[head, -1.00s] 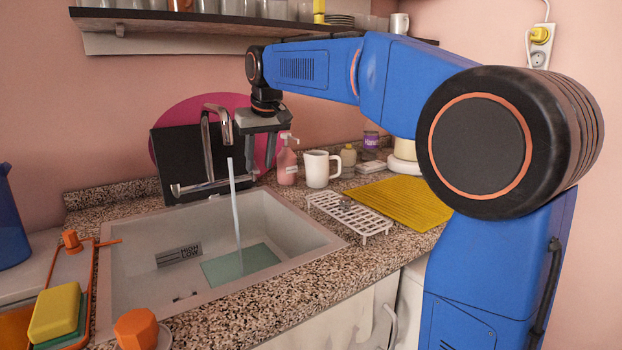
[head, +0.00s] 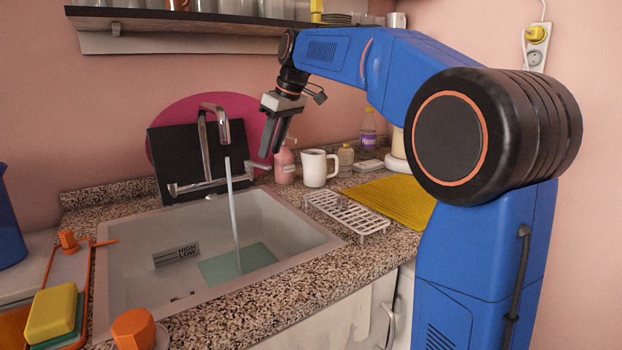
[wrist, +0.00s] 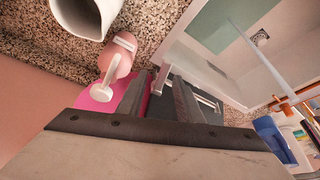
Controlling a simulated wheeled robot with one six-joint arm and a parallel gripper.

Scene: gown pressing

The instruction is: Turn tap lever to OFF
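The chrome tap (head: 208,150) stands behind the sink, with a tall curved spout and a horizontal bar at its base. Water (head: 233,205) runs from the spout into the sink (head: 130,262). I cannot tell which part of the bar is the lever, and its right end is partly hidden by my gripper. My gripper (head: 271,150) is right of the spout, pointing down, tilted and empty. In the wrist view its two fingers (wrist: 162,85) are apart, with a gap between them. The running water also shows in the wrist view (wrist: 262,62), right of the fingers.
A pink soap bottle (head: 285,166) stands close to the right of my gripper, with a white mug (head: 319,168) beside it. A black board (head: 180,150) and a magenta disc (head: 240,112) lean behind the tap. A white rack (head: 346,213) lies right of the sink. A shelf (head: 150,18) hangs above.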

